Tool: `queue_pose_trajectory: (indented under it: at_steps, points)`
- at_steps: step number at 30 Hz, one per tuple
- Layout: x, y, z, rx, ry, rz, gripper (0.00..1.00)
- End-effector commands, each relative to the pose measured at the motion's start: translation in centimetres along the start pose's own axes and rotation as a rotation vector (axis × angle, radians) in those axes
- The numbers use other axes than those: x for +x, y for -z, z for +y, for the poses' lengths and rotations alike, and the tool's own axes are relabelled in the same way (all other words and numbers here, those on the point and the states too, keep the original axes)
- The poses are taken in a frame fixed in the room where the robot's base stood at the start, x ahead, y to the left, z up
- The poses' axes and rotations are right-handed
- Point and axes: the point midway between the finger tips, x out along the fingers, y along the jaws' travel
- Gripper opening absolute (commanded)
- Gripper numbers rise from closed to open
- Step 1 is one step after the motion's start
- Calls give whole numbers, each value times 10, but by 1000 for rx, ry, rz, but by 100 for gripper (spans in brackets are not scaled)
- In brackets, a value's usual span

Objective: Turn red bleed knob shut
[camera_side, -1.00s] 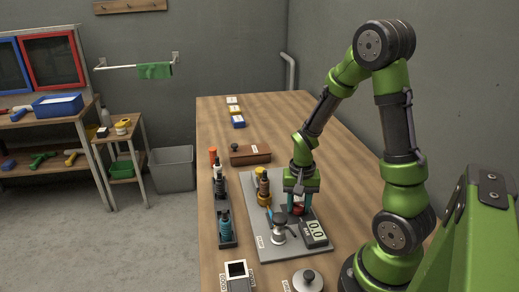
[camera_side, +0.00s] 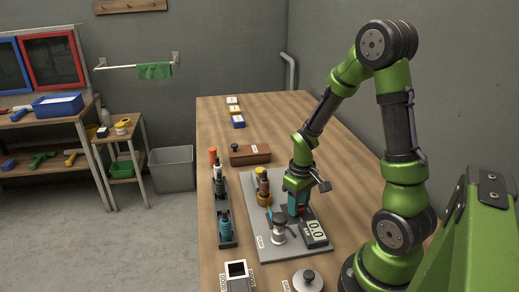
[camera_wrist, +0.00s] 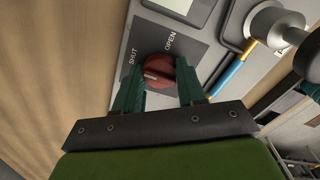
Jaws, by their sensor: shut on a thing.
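The red bleed knob (camera_wrist: 158,71) sits on a dark plate (camera_wrist: 190,50) marked SHUT and OPEN in the wrist view. My gripper (camera_wrist: 160,85) is shut on the knob, with one teal finger on each side of it. The knob's pale pointer line aims toward the lower left, closer to the SHUT side than to OPEN. In the side view my gripper (camera_side: 297,208) is low over the grey panel (camera_side: 268,246), and its fingers hide the knob.
A gauge reading 0.0 (camera_side: 315,232) stands beside my gripper. A silver fitting (camera_side: 278,232) and a brass fitting (camera_side: 263,193) stand on the panel to the left. A rack of tools (camera_side: 224,215) lies further left, and a round lidded pot (camera_side: 308,280) is at the front.

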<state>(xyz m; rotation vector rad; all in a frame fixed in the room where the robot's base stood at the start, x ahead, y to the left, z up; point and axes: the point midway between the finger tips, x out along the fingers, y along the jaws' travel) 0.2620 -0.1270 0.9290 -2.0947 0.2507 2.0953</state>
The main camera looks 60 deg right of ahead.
Motion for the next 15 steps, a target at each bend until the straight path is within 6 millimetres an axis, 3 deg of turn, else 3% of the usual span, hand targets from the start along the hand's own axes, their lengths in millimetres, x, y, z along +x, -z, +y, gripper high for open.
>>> queue_pose_trajectory:
  at_steps: [15]
  points:
    - [-1,0,0,-56,0,1,9]
